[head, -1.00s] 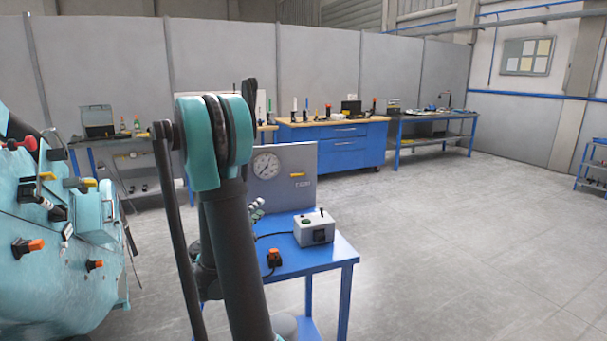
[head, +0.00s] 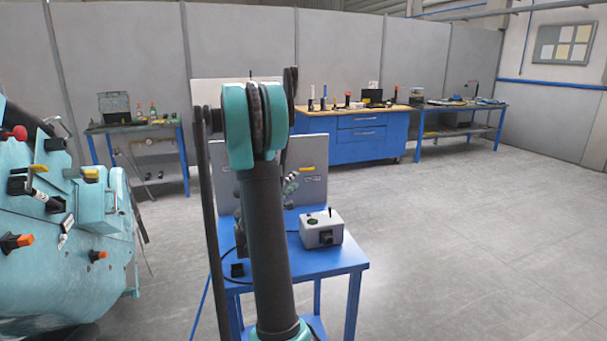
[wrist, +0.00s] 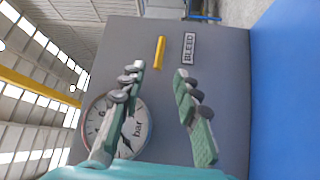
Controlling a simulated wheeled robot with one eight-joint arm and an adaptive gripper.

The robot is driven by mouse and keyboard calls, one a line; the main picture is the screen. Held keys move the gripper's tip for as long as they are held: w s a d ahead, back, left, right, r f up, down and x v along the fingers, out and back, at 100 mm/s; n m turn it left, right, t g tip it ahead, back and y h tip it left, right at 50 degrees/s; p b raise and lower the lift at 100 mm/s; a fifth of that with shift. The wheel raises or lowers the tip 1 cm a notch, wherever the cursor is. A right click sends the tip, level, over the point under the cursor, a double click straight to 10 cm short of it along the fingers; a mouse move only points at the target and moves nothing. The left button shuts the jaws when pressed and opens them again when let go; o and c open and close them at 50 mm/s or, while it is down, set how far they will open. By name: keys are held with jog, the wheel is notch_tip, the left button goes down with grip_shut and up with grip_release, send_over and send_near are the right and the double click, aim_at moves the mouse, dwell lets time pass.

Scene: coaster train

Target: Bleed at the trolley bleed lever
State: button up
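The blue trolley (head: 325,257) stands in front of me with an upright grey panel (head: 314,180) at its back. A small yellow bleed lever (head: 307,168) is on the panel. In the wrist view the lever (wrist: 159,53) lies beside a BLEED label (wrist: 189,48), near the top of the panel. A round bar gauge (wrist: 138,122) is lower, partly behind a finger. My gripper (wrist: 157,73) is open and empty, its fingertips pointing at the panel near the lever. A gap to the lever cannot be judged. In the head view my arm hides most of the gripper and the gauge.
A grey control box (head: 321,230) with a small black lever sits on the trolley top. A turquoise machine (head: 75,265) with orange and yellow handles is at the left. Workbenches line the back wall. The floor at the right is clear.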

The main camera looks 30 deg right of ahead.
aim_at(306, 169)
jog(key=x, duration=0.8)
jog(key=shift+w, duration=0.1)
jog(key=shift+c, duration=0.6)
grip_shut()
